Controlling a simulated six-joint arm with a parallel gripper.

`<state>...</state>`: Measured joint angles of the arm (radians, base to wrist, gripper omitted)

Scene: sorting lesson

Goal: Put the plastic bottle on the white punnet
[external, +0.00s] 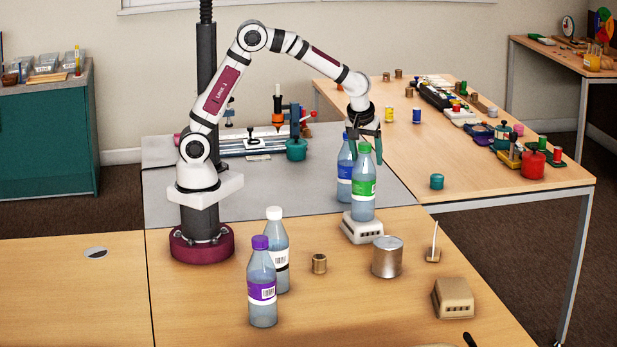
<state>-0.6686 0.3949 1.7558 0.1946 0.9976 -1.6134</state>
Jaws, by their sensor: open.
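The white punnet (362,231) is upside down on the wooden table. A plastic bottle with a green cap and green label (362,203) stands upright and appears to rest on top of it. My gripper (365,156) points down at this bottle's top, its open fingers to either side of the cap. Whether the fingers touch the bottle cannot be told. A blue-capped bottle (344,180) stands just behind it, partly hidden. A purple-capped bottle (262,291) and a white-capped bottle (276,246) stand upright at the front left.
A metal tin (387,258), a small brass cylinder (319,263) and a beige punnet (453,298) stand on the front table. The side table (545,180) carries spools and tools.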

